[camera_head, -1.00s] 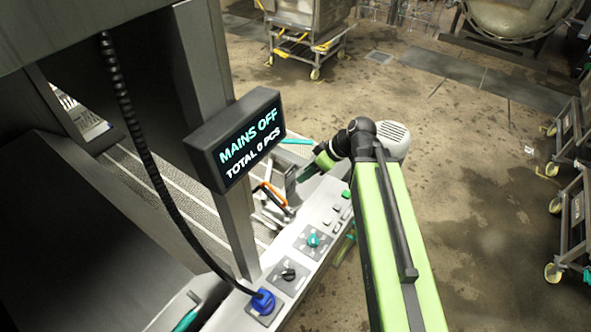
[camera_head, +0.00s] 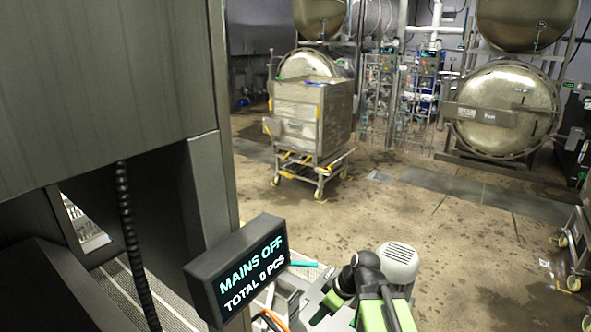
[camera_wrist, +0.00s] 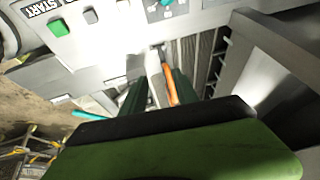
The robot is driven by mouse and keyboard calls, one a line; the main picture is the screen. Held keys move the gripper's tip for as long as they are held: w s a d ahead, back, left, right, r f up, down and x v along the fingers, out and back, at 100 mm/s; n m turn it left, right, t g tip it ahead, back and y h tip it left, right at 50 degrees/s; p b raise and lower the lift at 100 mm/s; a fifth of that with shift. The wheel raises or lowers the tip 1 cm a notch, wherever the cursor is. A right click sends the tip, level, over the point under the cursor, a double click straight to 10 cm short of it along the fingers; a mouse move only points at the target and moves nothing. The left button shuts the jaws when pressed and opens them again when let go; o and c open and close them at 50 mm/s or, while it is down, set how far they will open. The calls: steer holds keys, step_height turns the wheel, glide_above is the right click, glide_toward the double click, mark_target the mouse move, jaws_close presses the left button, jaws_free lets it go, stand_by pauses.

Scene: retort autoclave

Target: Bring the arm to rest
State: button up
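My gripper (camera_head: 322,312) shows at the bottom of the head view, at the end of my green arm (camera_head: 375,312), just right of the display. In the wrist view its two dark green fingers (camera_wrist: 158,92) stand apart, so it is open. No object is seen held between them. An orange-handled tool (camera_wrist: 169,84) shows beyond the gap between the fingers; I cannot tell how far off it is. Most of my arm is cut off by the lower edge of the head view.
A display (camera_head: 240,268) reading "MAINS OFF, TOTAL 0 PCS" hangs by a steel post at left. A control panel with a green button (camera_wrist: 59,27) is close to the gripper. A wheeled cart (camera_head: 312,120) and round retort doors (camera_head: 506,108) stand farther back. The floor between is clear.

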steer(key=s+d+f+m+g+h, duration=0.1)
steer(key=s+d+f+m+h, duration=0.2)
steer(key=d+m, duration=0.6)
steer(key=shift+s+f+m+h+b, duration=0.15)
steer(key=shift+f+m+h+b, duration=0.15)
steer(key=shift+f+m+h, duration=0.65)
